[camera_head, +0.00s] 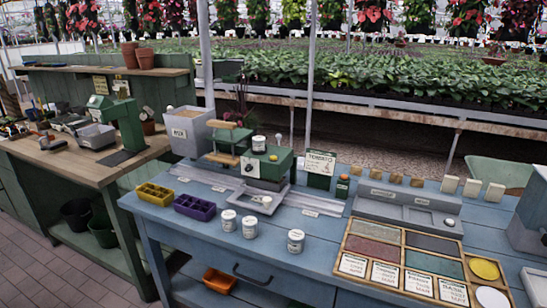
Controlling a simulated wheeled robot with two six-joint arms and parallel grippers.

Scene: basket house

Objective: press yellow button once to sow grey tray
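A green machine (270,165) stands on the blue bench, with a wooden-handled part at its left and a white can (258,144) on top. A small yellow round spot on it looks like the yellow button (273,158). The grey tray (262,203) sits low at the machine's front, with a small pale round thing in it. Its cells and contents are too small to make out. Neither of my grippers shows in this view.
A yellow tray (155,194) and a purple tray (194,207) lie left on the blue bench (340,205). Three white cans (250,227) stand near its front edge. A grey bin (186,132) stands behind. A wooden sorted box (405,288) with a yellow disc (484,268) lies right.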

